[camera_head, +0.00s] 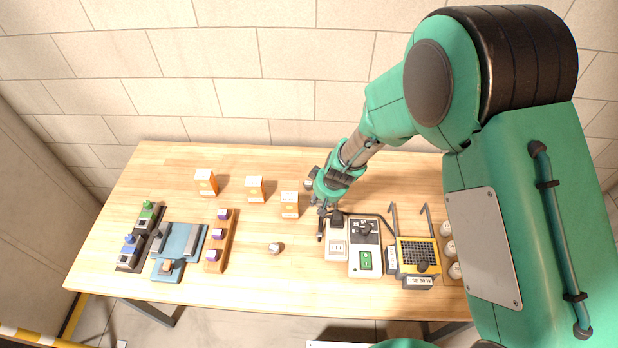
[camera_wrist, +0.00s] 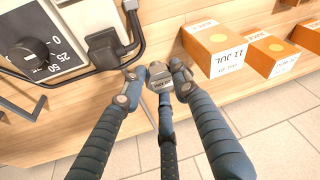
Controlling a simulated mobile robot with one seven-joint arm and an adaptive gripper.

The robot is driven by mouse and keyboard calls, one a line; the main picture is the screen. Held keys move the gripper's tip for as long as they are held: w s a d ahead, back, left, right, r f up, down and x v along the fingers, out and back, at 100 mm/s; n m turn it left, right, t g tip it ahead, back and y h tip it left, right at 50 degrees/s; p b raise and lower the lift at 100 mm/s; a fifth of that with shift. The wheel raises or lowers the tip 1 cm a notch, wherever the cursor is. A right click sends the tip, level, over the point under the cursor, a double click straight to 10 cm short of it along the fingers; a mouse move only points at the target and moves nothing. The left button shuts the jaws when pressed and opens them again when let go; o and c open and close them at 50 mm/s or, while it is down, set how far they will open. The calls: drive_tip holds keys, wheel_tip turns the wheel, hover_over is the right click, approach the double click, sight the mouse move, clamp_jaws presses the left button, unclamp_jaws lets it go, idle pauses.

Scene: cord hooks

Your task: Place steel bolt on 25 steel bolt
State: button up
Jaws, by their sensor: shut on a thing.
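My gripper (camera_head: 321,212) is over the table, just left of and behind the grey dial box. In the wrist view its blue-grey fingers (camera_wrist: 158,82) are closed around a small grey metal piece (camera_wrist: 161,74), which looks like the steel bolt; small dark lettering shows on it. The fingers hide part of it. Another small metallic piece (camera_head: 275,248), seemingly a steel bolt, lies on the bare table left of the dial box. The dial box (camera_head: 367,262) has a dark knob and a green switch; its dial (camera_wrist: 42,55) shows 0, 25 and 50 in the wrist view.
Orange-and-white boxes (camera_head: 290,206) stand behind and left of my gripper. A wooden rack (camera_head: 229,238) with purple-topped pieces and a blue stand (camera_head: 185,240) are at left. A yellow meter (camera_head: 418,249) and white jars (camera_head: 455,270) are at right. A black cord (camera_wrist: 105,48) runs close by my fingers.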

drive_tip(key=w+a+p, duration=0.1)
drive_tip(key=w, duration=0.3)
drive_tip(key=w+a+f+p, duration=0.1)
drive_tip(key=w+a, duration=0.1)
drive_tip(key=w, duration=0.3)
drive_tip(key=w+a+p, duration=0.1)
drive_tip(key=w, duration=0.4)
drive_tip(key=shift+a+f, duration=0.2)
drive_tip(key=shift+a, duration=0.2)
drive_tip(key=shift+s, duration=0.1)
drive_tip(key=shift+f+p, duration=0.3)
drive_tip(key=shift+f, duration=1.45)
drive_tip(key=shift+f, duration=0.15)
drive_tip(key=o, duration=1.2)
drive_tip(key=shift+r, duration=0.2)
